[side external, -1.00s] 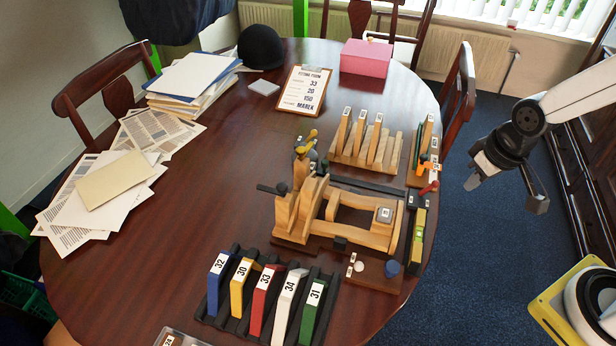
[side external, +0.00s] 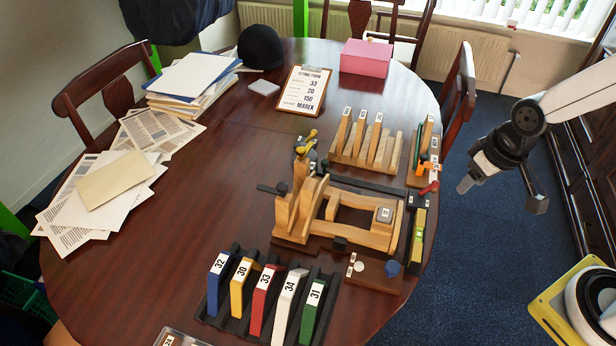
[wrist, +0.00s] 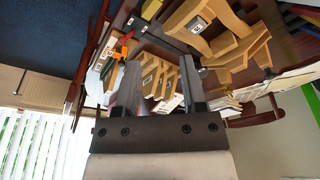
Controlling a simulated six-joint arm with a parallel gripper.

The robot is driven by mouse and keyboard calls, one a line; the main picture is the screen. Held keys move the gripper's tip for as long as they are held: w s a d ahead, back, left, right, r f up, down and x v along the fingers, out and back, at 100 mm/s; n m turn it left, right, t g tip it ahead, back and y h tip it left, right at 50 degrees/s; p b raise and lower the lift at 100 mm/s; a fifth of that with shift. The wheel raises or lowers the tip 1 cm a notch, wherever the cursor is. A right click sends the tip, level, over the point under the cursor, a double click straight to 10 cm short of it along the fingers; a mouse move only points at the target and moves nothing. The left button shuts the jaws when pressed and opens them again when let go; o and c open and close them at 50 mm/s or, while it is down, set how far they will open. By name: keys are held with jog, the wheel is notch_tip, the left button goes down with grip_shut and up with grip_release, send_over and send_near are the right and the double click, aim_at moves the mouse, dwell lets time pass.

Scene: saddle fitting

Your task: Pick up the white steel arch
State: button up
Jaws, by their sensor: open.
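The white steel arch (side external: 287,308), labelled 34, stands in the black rack (side external: 235,318) at the front of the table, between the red arch (side external: 263,300) labelled 33 and the green arch (side external: 313,312) labelled 31. My gripper (side external: 466,186) hangs beyond the table's right edge, over the blue carpet, well away from the rack. In the wrist view my gripper (wrist: 157,82) is open, with nothing between its fingers. I cannot make out the white arch in the wrist view.
Blue (side external: 218,285) and yellow (side external: 241,288) arches share the rack. The wooden saddle fixture (side external: 340,217) stands behind it, with a wooden rack (side external: 366,147) further back. Papers (side external: 120,185) cover the left. The table (side external: 190,215) is clear between papers and fixture.

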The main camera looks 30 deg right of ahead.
jog(key=w+a+f+m, duration=0.2)
jog(key=w+a, duration=0.4)
jog(key=a, duration=0.2)
jog(key=m+g, duration=0.3)
jog(key=m, duration=0.4)
send_over(290, 287)
notch_tip(290, 287, down, 10)
jog(key=shift+r, duration=0.25)
jog(key=shift+f, duration=1.3)
jog(key=shift+f, duration=0.1)
jog(key=shift+f, duration=2.45)
grip_shut()
